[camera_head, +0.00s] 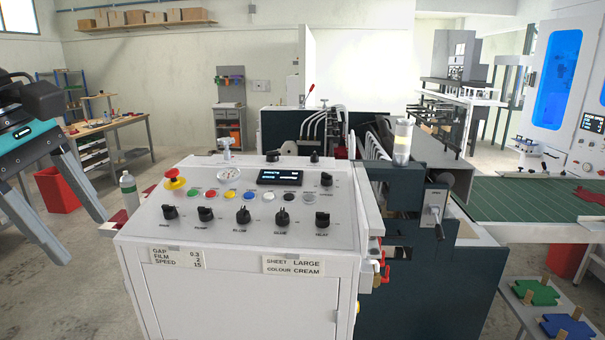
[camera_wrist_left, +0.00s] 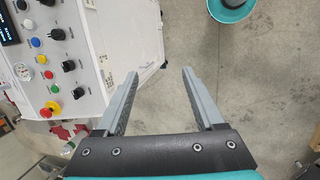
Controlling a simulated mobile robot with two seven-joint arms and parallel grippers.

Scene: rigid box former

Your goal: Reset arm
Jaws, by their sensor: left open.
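My left gripper (camera_head: 82,238) comes in at the left edge of the head view, with its two grey fingers pointing down and apart. In the left wrist view the left gripper (camera_wrist_left: 160,73) is open with nothing between its fingers, above bare floor. The machine's control cabinet (camera_head: 240,270) stands to the right of it, apart from the fingers. Its sloped panel (camera_head: 330,232) carries black knobs, coloured buttons, a small display and a red emergency stop (camera_head: 174,180). The panel also shows at the upper left of the left wrist view (camera_wrist_left: 88,30). My right gripper is not in view.
A green-topped table (camera_head: 510,205) is at the right. A red bin (camera_head: 58,190) and workbench (camera_head: 115,125) are at the back left.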

